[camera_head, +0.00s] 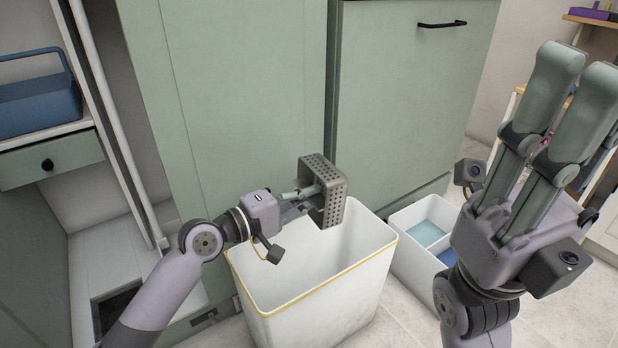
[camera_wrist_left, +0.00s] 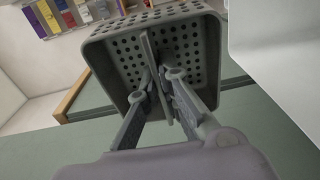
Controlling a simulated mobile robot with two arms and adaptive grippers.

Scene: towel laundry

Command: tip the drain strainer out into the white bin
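The drain strainer (camera_head: 328,190) is a grey square basket with a perforated wall. My left gripper (camera_head: 312,190) is shut on the thin upright tab inside it and holds it above the white bin. The strainer is tipped on its side, and I see no loose contents in it. In the left wrist view, the strainer (camera_wrist_left: 185,45) shows its holed inside, with the fingers (camera_wrist_left: 155,85) closed on the tab. The white bin (camera_head: 325,308) stands open on the floor below, with a yellow line along its rim. My right gripper (camera_head: 578,85) points up at the right, empty, its fingers apart.
Green cabinet fronts (camera_head: 240,100) stand close behind the bin. A smaller white divided container (camera_head: 405,268) with blue contents sits right of the bin. A blue basket (camera_head: 38,105) rests on a shelf at the left. Pale tiled floor (camera_head: 400,325) is bare in front.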

